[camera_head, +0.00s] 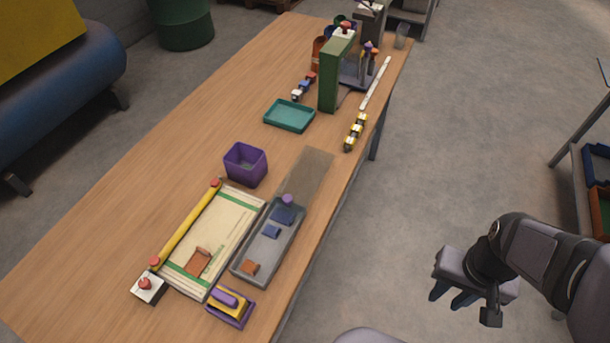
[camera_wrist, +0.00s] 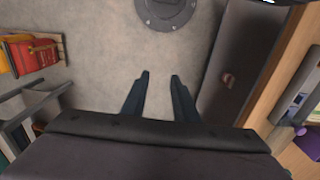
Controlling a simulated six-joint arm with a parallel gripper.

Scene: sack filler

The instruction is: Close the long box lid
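A long grey open-topped box (camera_head: 240,271) lies on the wooden table with blue pieces and an orange piece inside. A thin brownish see-through panel (camera_head: 312,170) extends from its far end; it looks like the slid-back lid. A purple knob (camera_head: 287,200) sits where panel and box meet. Whether the panel rests on the table or stands above it, I cannot tell. My gripper (camera_head: 453,298) is off the table's right side, above the floor and well apart from the box. In the wrist view its two fingers (camera_wrist: 159,85) are spread with nothing between them.
Left of the box are a cream board (camera_head: 228,222) with a yellow bar and a purple bin (camera_head: 245,165). A purple-yellow block (camera_head: 230,306) stands near its front end. A teal tray (camera_head: 289,116) and green frame (camera_head: 329,80) stand farther back. Floor between gripper and table is clear.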

